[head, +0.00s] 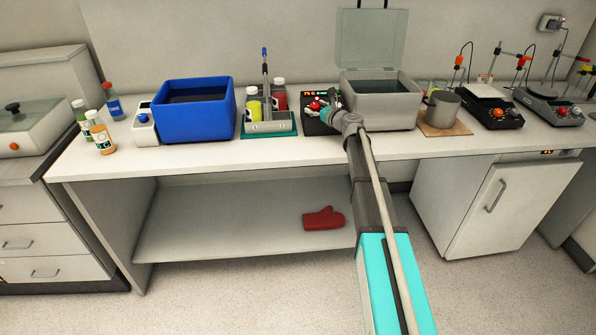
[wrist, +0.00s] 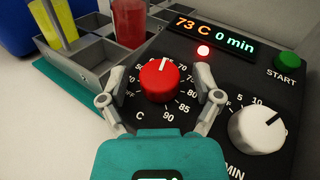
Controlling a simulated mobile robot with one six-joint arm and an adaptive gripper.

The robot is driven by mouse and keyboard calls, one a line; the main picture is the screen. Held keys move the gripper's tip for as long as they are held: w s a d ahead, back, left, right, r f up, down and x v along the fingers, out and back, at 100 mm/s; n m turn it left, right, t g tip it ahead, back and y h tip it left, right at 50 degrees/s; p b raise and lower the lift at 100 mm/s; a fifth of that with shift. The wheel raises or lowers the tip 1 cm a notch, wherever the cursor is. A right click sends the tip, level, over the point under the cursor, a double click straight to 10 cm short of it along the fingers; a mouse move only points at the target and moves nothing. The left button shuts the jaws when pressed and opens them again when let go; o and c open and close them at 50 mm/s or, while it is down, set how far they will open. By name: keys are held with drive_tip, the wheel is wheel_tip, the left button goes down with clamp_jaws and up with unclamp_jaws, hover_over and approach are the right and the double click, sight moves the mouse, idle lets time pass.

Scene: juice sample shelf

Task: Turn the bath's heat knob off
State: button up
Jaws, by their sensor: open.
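The bath's heat knob (wrist: 159,81) is red with a white pointer line, on a black panel marked in degrees C with an OFF mark at its left. Its pointer is turned to the top, slightly right, among the numbers. My gripper (wrist: 160,102) is open, with one finger on each side of the knob and gaps showing. The display (wrist: 213,33) reads 73 C and 0 min, and a red lamp (wrist: 203,50) below it is lit. In the head view the grey bath (head: 380,105) has its lid raised; my gripper (head: 328,106) is at its control panel.
A white timer knob (wrist: 257,129) and a green START button (wrist: 288,65) are right of the heat knob. A bottle carrier (head: 268,126) stands close on the left, beside a blue bath (head: 195,122). A metal pot (head: 442,108) stands right of the grey bath.

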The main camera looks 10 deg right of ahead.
drive_tip(key=shift+s, duration=0.1)
drive_tip(key=shift+a+m+t+h+b, duration=0.15)
drive_tip(key=shift+m+t+h, duration=0.45)
drive_tip(key=shift+m+h, duration=0.5)
drive_tip(key=shift+d+m+t+h+b, duration=0.15)
drive_tip(key=shift+m+t+h, duration=0.45)
drive_tip(key=shift+m+h, duration=0.5)
drive_tip(key=shift+a+m+t+h, duration=0.15)
drive_tip(key=shift+m+t+h, duration=0.15)
drive_tip(key=shift+m+h, duration=2.25)
drive_tip(key=s, duration=1.4)
drive_tip(key=s+a+f+n+g+y, duration=0.3)
drive_tip(key=s+n, duration=0.4)
drive_tip(key=n, duration=0.6)
drive_tip(key=s+a+f+n+g+y, duration=0.4)
drive_tip(key=s+a+f+n+g, duration=0.2)
drive_tip(key=n, duration=0.8)
drive_tip(key=shift+s+a+f, duration=0.25)
drive_tip(key=shift+s+f, duration=0.1)
drive_tip(key=shift+f, duration=0.45)
drive_tip(key=shift+w+r+g+p, duration=0.1)
drive_tip(key=shift+r+g+p, duration=0.05)
drive_tip(key=shift+g+p, duration=0.15)
